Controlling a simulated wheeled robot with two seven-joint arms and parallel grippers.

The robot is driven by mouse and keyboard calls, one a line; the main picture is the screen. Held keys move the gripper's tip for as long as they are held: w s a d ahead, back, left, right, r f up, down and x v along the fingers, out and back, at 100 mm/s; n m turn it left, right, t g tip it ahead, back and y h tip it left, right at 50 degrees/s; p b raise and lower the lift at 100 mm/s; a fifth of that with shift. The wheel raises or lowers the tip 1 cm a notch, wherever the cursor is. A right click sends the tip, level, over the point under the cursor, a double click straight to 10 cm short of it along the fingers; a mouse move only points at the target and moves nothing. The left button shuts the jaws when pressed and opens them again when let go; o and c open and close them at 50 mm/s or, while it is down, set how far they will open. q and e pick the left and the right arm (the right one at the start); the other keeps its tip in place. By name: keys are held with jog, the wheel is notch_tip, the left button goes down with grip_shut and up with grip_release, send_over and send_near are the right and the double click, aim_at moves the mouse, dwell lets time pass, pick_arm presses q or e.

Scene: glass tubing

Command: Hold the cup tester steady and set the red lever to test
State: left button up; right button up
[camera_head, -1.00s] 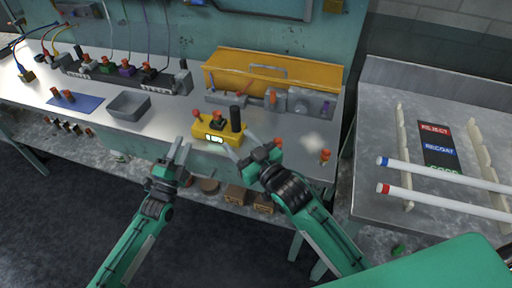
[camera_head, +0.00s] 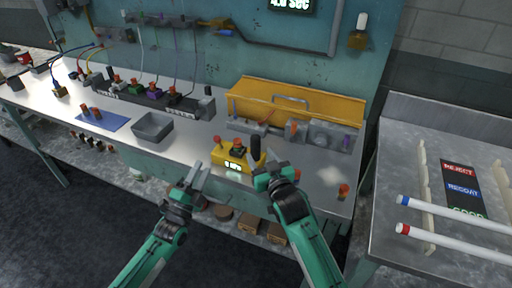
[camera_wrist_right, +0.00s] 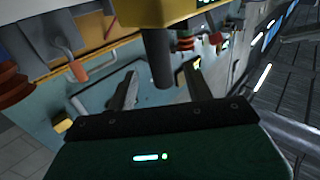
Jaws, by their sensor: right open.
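The yellow cup tester (camera_head: 226,157) stands at the bench's front edge, with a lit display on its front. Its red lever (camera_head: 217,140) sticks up at the left end and its black post (camera_head: 255,146) at the right end. My right gripper (camera_head: 266,168) is open just in front of the post. In the right wrist view, the dark post (camera_wrist_right: 157,58) shows between and beyond the open fingers, below the yellow body (camera_wrist_right: 165,12); contact cannot be told. My left gripper (camera_head: 198,172) is open and empty, in front and left of the tester, apart from it.
A yellow case (camera_head: 300,100) and fixtures stand behind the tester. A grey tray (camera_head: 152,128) and a blue mat (camera_head: 102,119) lie to the left. A side table (camera_head: 400,150) at right carries white tubes (camera_head: 460,215). Bare bench lies between tray and tester.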

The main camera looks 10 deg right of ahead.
aim_at(257, 150)
jog(key=shift+x, duration=2.6)
jog(key=shift+c, duration=0.4)
grip_shut()
pick_arm(q)
jog(key=shift+a+f, duration=0.1)
jog(key=shift+a, duration=0.1)
jog(key=c, duration=0.5)
jog(key=a+f+m+h, duration=0.1)
jog(key=s+a+m+g+h, duration=0.1)
jog(key=a+m, duration=0.1)
jog(key=s+a+f+m+h, duration=0.1)
jog(key=shift+s+a+f+g, duration=0.2)
jog(key=shift+s+f+g, duration=0.1)
jog(key=shift+g, duration=0.1)
grip_shut()
jog(key=shift+s+a+f+m+h, duration=0.2)
jog(key=shift+a+m+h, duration=0.1)
jog(key=shift+m, duration=0.3)
